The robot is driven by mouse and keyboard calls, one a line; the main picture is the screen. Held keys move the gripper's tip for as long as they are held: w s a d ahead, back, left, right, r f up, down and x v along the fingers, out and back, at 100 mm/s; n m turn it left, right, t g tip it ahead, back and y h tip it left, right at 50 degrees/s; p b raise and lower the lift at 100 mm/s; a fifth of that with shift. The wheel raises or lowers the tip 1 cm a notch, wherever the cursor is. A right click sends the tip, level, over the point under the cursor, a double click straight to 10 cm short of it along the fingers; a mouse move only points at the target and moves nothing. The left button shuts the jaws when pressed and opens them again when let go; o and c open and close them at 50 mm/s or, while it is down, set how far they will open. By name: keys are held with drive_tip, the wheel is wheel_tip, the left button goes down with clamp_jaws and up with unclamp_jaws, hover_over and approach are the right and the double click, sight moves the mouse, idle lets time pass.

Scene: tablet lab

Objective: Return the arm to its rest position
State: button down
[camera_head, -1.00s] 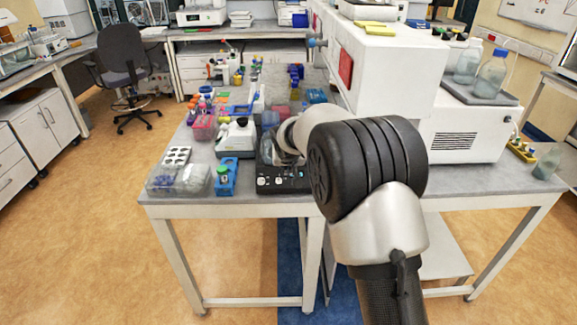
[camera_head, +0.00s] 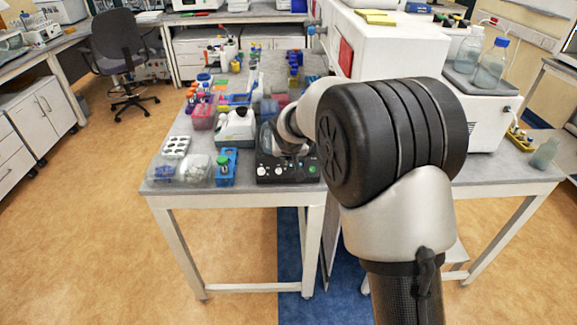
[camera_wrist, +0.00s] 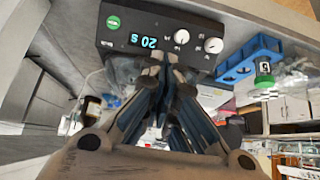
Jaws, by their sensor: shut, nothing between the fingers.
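My arm reaches from the lower right of the head view toward the bench, and its large black joint hides part of the bench. My gripper shows in the wrist view (camera_wrist: 163,62), its fingers together with nothing between them. The fingertips appear close in front of a black device (camera_wrist: 118,38) with knobs, a green button and a lit display reading "20 S". The same black device (camera_head: 275,171) stands at the bench's front edge in the head view. In the head view the gripper itself is hidden behind my arm.
On the bench (camera_head: 300,188), a blue rack (camera_head: 226,168), clear boxes (camera_head: 180,170) and a white instrument (camera_head: 236,128) stand left of the device. A large white machine (camera_head: 395,60) stands behind my arm. The floor (camera_head: 90,240) in front at left is clear.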

drive_tip(key=s+d+r, duration=0.3)
drive_tip(key=s, duration=0.5)
drive_tip(key=s+d+r+g+h+b, duration=0.1)
drive_tip(key=s+d+r, duration=0.25)
drive_tip(key=s, duration=0.45)
drive_tip(key=s+d+r, duration=0.2)
drive_tip(key=s+r, duration=0.1)
drive_tip(key=s, duration=0.6)
drive_tip(key=s+f+g+y, duration=0.1)
drive_tip(key=s+g, duration=0.1)
drive_tip(key=s, duration=1.7)
drive_tip(key=shift+d+f, duration=0.2)
drive_tip(key=c, duration=2.3)
unclamp_jaws()
